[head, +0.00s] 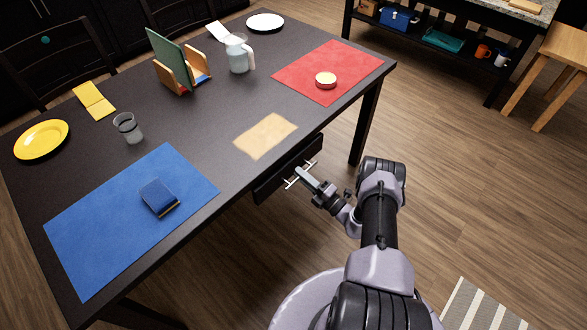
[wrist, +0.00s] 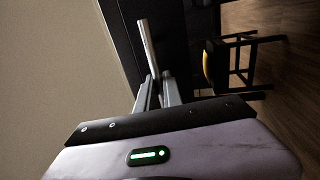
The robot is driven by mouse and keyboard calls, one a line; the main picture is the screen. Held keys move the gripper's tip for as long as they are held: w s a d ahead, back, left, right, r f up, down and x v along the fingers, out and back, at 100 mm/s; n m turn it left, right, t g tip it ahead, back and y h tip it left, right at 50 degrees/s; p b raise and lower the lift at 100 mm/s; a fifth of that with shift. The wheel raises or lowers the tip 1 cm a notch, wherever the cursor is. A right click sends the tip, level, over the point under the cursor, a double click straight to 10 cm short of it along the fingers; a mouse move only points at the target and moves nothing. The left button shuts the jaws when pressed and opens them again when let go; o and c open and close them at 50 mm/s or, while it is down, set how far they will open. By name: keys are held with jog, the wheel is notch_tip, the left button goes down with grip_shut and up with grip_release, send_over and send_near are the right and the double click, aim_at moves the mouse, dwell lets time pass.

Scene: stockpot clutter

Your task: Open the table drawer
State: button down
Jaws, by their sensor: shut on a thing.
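The dark table drawer (head: 270,184) sits under the front edge of the black table (head: 205,125). Its front face shows just below the tabletop, and I cannot tell whether it stands out at all. A pale metal bar handle (head: 293,182) runs along the drawer front. My gripper (head: 302,174) reaches the handle from the right and is shut on it. In the wrist view, the handle (wrist: 147,45) passes between the fingertips of my gripper (wrist: 157,82), beside the dark drawer front (wrist: 122,35). The drawer's inside is hidden.
On the tabletop are a blue mat (head: 100,230) with a dark blue book (head: 159,197), a tan cloth (head: 265,135), and a red mat (head: 345,65) with a small round tin (head: 326,80). Open wooden floor (head: 470,160) lies right of the table.

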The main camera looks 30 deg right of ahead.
jog(key=r+v, duration=0.1)
jog(key=v, duration=0.8)
jog(key=r+b+v, duration=0.1)
jog(key=r+v, duration=0.1)
jog(key=v, duration=0.7)
jog(key=shift+s+r, duration=0.25)
jog(key=shift+s, duration=0.3)
jog(key=shift+d, duration=0.15)
jog(key=c, duration=1.5)
grip_release()
jog(key=shift+s, duration=0.1)
jog(key=v, duration=1.7)
jog(key=shift+s, duration=0.15)
